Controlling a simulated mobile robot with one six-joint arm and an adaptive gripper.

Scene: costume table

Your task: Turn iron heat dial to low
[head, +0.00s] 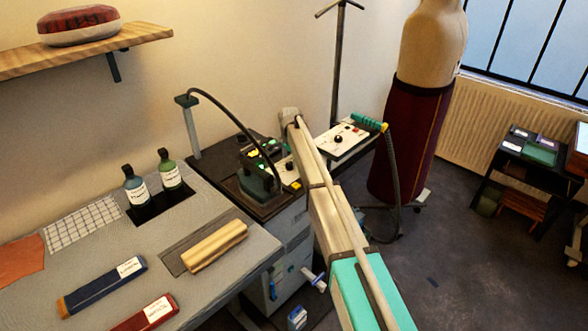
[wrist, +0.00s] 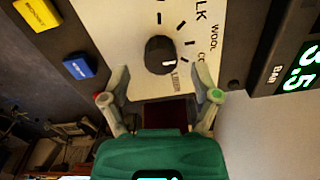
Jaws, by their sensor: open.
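The heat dial is a round black knob (wrist: 160,55) on a white panel (wrist: 130,20) in the wrist view. Tick marks surround it, with fabric words such as WOOL beside them. A pale mark on the knob faces the lower right; the setting it marks is too small to read. My gripper (wrist: 160,97) is open, its two fingers spread to the left and right of the knob's near side, with nothing between them. In the head view, a white panel (head: 287,172) with a dark knob shows beside my arm, partly covered; my fingertips are hidden there.
A yellow button (wrist: 37,13) and a blue button (wrist: 79,66) lie left of the panel. A green-lit readout (wrist: 298,70) reads 3.5 BAR. An iron (head: 258,180) stands by the panel. Another control board (head: 342,140), bottles (head: 135,185) and a dress form (head: 415,130) are nearby.

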